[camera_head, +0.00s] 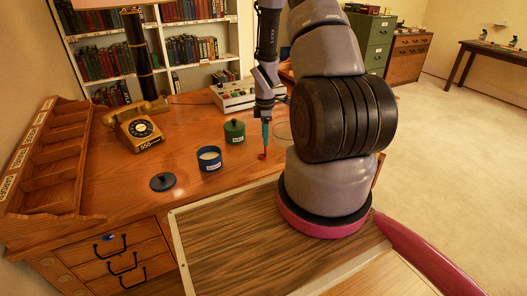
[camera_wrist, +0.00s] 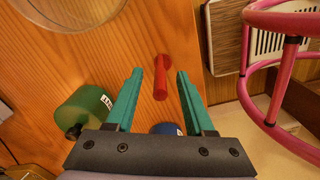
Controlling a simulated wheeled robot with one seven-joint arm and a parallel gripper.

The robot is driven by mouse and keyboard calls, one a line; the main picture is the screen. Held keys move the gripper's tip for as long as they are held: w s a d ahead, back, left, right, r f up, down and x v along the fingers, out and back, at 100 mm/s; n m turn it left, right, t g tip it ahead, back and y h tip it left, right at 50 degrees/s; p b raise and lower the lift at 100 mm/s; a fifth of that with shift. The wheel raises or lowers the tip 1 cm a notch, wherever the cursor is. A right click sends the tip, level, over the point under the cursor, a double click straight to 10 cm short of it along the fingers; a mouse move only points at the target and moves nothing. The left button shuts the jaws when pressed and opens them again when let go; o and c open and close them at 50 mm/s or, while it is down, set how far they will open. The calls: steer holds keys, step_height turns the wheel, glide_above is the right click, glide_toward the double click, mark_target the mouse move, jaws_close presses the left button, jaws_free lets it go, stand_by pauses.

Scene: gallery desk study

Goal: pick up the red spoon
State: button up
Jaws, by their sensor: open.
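The red spoon (camera_wrist: 160,80) lies on the wooden desk in the wrist view, between and just beyond my gripper's two teal fingers. My gripper (camera_wrist: 157,75) is open, with a finger on each side of the spoon and nothing held. In the head view my gripper (camera_head: 265,150) points down over the desk, and a small red part of the spoon (camera_head: 262,156) shows at its tips. The rest of the spoon is hidden there. I cannot tell how high the fingertips are above the desk.
A green canister (camera_head: 234,131) and an open blue canister (camera_head: 209,158) stand left of my gripper; a dark blue lid (camera_head: 163,182) lies farther left. A yellow telephone (camera_head: 138,126) and wooden organizer (camera_head: 50,150) stand at the left. A clear round dish (camera_wrist: 70,12) lies near the spoon.

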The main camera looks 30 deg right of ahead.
jaws_close()
step_height(320, 180, up, 10)
steer(key=shift+r, duration=0.1)
stand_by(0.5)
